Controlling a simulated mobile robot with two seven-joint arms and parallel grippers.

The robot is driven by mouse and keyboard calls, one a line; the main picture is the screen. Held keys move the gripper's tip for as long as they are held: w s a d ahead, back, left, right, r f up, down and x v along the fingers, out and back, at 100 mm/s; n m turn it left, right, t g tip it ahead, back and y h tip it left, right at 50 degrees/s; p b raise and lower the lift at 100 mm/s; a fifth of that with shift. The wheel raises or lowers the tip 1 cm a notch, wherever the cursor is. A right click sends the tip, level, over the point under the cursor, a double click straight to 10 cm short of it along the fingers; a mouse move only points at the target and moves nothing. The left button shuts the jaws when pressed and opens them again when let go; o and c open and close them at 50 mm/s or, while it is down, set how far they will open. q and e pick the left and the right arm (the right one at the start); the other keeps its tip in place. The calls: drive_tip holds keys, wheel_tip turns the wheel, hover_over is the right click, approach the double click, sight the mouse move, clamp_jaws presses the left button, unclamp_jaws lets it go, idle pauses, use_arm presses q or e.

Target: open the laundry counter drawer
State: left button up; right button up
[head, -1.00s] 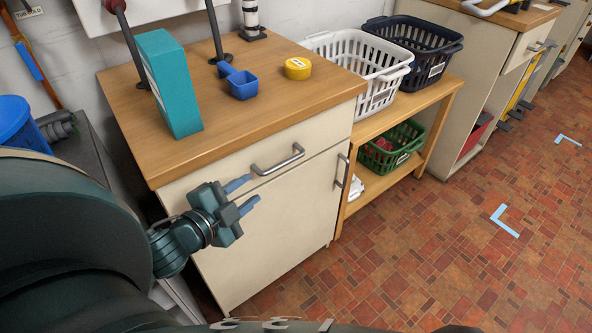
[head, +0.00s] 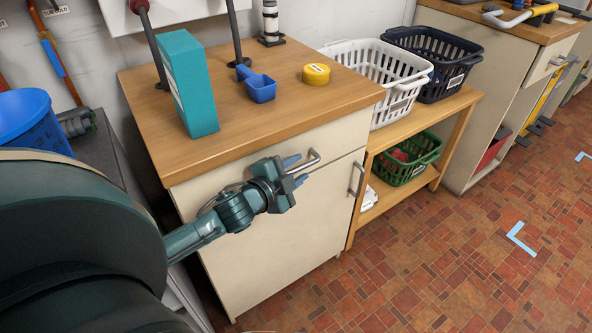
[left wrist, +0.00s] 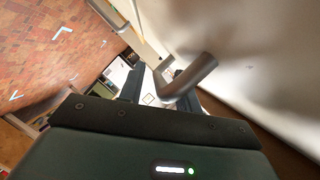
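The cream laundry counter drawer (head: 343,136) sits under the wooden top, its front flush with the cabinet, so it looks closed. Its grey bar handle (head: 313,159) is partly hidden behind my left gripper (head: 297,171). The gripper's blue fingers are apart, one above and one below the bar, with the handle's right end showing between them. In the left wrist view, the handle (left wrist: 192,76) reaches in between the fingers, close to the gripper. I cannot tell whether a finger touches it. My right gripper is not in view.
A teal box (head: 189,85), a blue scoop (head: 258,87) and a yellow tin (head: 316,74) stand on the counter. A cabinet door with a vertical handle (head: 357,178) is below. A shelf with baskets stands to the right.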

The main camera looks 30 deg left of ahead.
use_arm(q)
drive_tip(key=shift+w, duration=0.1)
clamp_jaws()
idle(0.3)
idle(0.4)
